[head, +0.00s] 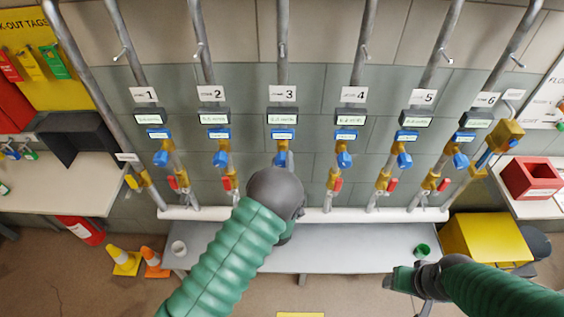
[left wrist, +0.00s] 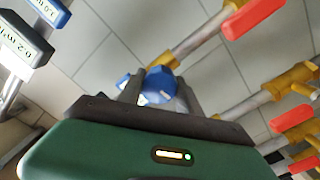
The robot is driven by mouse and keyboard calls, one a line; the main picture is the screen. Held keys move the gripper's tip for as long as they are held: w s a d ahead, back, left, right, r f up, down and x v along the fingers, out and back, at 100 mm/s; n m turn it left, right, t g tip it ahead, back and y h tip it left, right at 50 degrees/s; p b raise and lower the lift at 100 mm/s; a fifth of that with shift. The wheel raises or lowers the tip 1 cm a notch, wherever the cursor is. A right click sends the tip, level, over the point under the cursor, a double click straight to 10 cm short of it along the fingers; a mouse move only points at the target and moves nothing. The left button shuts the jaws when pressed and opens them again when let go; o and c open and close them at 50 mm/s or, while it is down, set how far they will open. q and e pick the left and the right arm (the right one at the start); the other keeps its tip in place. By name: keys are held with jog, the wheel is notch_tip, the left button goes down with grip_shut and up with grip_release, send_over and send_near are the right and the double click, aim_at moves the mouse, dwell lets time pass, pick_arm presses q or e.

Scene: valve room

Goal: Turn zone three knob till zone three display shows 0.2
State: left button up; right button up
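The zone 3 sign (head: 283,93) is at the centre of the head view. Below it are the black zone three display (head: 282,116), its digits too small to read, and a blue label plate (head: 283,134). My left arm's dark wrist hides most of the zone three knob in the head view. In the left wrist view a blue knob (left wrist: 158,84) sits between the two dark fingers of my left gripper (left wrist: 160,95), which look shut on it. My right gripper (head: 388,282) is low at the right, away from the pipes; its finger opening is unclear.
A display reading 0.2 (left wrist: 18,45) is in the left wrist view; I cannot tell its zone. Neighbouring zones have blue knobs, such as zone four's (head: 344,160), and red-handled valves (head: 337,184). A grey bench (head: 345,261) runs below.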

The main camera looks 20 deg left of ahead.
pick_arm(q)
jog(key=c, duration=0.7)
jog(key=shift+c, duration=0.2)
jog(key=shift+f, duration=0.1)
jog(key=m+b, duration=0.1)
jog(key=m, duration=0.2)
jog(key=shift+m, duration=0.3)
jog(key=m+b, duration=0.1)
jog(key=m, duration=0.3)
jog(key=shift+m, duration=0.4)
jog(key=o, duration=1.4)
jog(key=shift+c, duration=0.2)
